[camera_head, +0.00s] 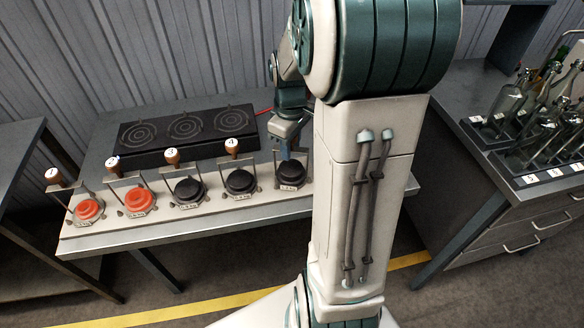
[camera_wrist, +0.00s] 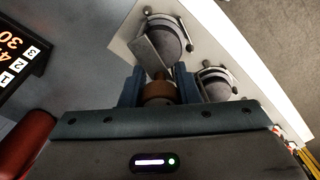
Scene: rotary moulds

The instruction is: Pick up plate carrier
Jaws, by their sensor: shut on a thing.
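The plate carrier with a brown round handle (camera_wrist: 158,92) is between my gripper's fingers in the wrist view. A flat grey metal piece (camera_wrist: 150,52) shows just beyond the handle, over a dark round mould (camera_wrist: 163,35). My gripper (camera_wrist: 158,80) is shut on the handle. In the head view, my gripper (camera_head: 286,150) is above the rightmost dark mould (camera_head: 291,173) of the row. The handle there is hidden by my gripper. I cannot tell whether the carrier is clear of its stand.
Other stands to the left hold numbered brown handles (camera_head: 231,146) over red moulds (camera_head: 88,210) and dark moulds (camera_head: 240,182). A black unit (camera_head: 185,135) with three ringed plates lies behind on the bench (camera_head: 215,222). Bottles (camera_head: 510,100) stand on the right-hand cabinet.

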